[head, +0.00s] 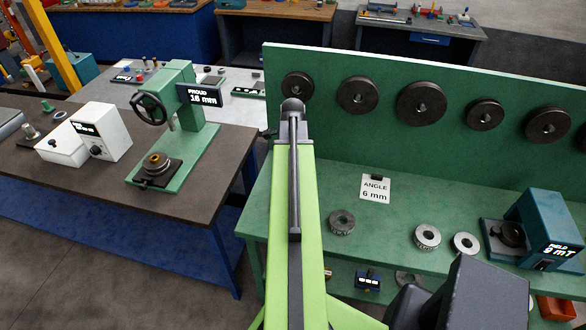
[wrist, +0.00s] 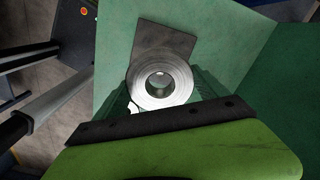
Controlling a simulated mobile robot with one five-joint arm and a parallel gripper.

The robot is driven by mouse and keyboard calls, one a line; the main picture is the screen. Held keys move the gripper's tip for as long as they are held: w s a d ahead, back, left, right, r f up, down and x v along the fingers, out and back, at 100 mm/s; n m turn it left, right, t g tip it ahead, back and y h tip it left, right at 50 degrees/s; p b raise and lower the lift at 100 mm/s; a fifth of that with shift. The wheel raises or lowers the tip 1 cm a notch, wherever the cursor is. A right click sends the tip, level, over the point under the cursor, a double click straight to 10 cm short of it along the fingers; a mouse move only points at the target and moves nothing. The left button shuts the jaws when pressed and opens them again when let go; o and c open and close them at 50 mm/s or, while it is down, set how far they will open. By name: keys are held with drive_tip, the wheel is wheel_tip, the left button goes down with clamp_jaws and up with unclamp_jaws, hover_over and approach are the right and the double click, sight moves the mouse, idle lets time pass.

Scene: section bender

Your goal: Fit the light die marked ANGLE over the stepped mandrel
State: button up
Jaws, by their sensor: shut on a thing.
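A light, silvery ring-shaped die (wrist: 172,73) sits between the green fingers of my gripper (wrist: 162,98) in the wrist view. The gripper is shut on it. Dark marking shows at its lower left, too small to read. My arm hides the gripper and this die in the head view. The stepped mandrel (head: 155,160), with a brass-coloured top, stands upright on a dark base at the green press on the left bench. It is bare and well to the left of my arm. A card reading ANGLE 6 mm (head: 375,188) stands on the green bench.
A dark die (head: 342,222) and two light dies (head: 427,236) (head: 466,244) lie on the green bench. A teal gauge (head: 546,230) reads 9 mT. A green back panel (head: 450,75) carries several dark discs. A grey-white box (head: 102,131) stands left of the press. A gap separates the benches.

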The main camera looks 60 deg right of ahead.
drive_tip(key=shift+f+b, duration=6.55)
drive_tip(key=o, duration=1.8)
drive_tip(key=shift+r, duration=0.15)
wheel_tip(320, 180, up, 17)
drive_tip(key=p, duration=1.7)
drive_tip(key=shift+r+p, duration=0.2)
drive_tip(key=shift+p, duration=0.2)
drive_tip(key=shift+f, duration=0.15)
